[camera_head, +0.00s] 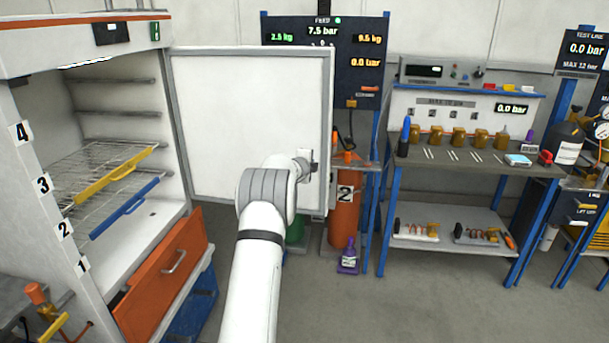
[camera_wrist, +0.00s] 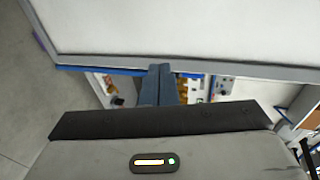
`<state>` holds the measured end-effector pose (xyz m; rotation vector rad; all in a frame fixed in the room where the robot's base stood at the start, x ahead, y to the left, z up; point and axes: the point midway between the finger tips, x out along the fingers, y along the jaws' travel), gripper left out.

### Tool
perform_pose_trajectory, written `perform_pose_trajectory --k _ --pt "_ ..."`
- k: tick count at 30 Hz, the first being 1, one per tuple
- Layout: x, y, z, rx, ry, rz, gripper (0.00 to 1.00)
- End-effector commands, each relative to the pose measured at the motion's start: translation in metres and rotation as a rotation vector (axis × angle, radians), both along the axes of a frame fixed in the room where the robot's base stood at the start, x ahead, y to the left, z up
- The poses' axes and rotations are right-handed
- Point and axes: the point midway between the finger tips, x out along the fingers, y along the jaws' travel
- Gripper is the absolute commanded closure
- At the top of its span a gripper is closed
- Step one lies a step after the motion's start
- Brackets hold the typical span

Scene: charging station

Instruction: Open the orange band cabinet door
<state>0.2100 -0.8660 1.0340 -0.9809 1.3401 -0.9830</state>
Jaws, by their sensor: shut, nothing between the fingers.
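The cabinet (camera_head: 95,30) with an orange stripe along its top stands at the left in the head view. Its white, grey-framed door (camera_head: 250,110) is swung wide open to the right, and the shelves inside are exposed. My gripper (camera_head: 310,160) is at the door's free right edge, partly hidden by my own wrist. In the wrist view my gripper (camera_wrist: 160,68) has its dark fingers together with nothing between them. They lie close to the edge of the door (camera_wrist: 180,35); I cannot tell whether they touch it. No door handle is clearly visible.
Wire racks with a yellow front (camera_head: 120,174) and a blue front (camera_head: 125,208) sit inside the cabinet. An orange drawer front (camera_head: 165,275) tilts out below. An orange cylinder (camera_head: 344,215) stands behind the door's edge. A workbench (camera_head: 470,155) is at right; the floor (camera_head: 400,310) before it is clear.

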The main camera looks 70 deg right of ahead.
Motion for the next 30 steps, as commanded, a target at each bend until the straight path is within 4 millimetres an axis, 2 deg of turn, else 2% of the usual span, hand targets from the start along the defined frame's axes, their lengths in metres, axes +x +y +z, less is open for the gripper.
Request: perform_pose_trajectory --k 1,5,19,24,30 --pt "0.000 0.006 -0.007 -0.002 0.000 0.001 1.00" --pt "0.000 0.022 -0.007 -0.002 0.000 0.001 1.00" --pt "-0.007 0.097 0.021 -0.001 -0.001 -0.001 1.00" --pt "-0.008 0.112 0.027 -0.001 -0.001 -0.001 1.00" --pt "-0.009 0.118 0.030 -0.001 -0.001 -0.001 1.00"
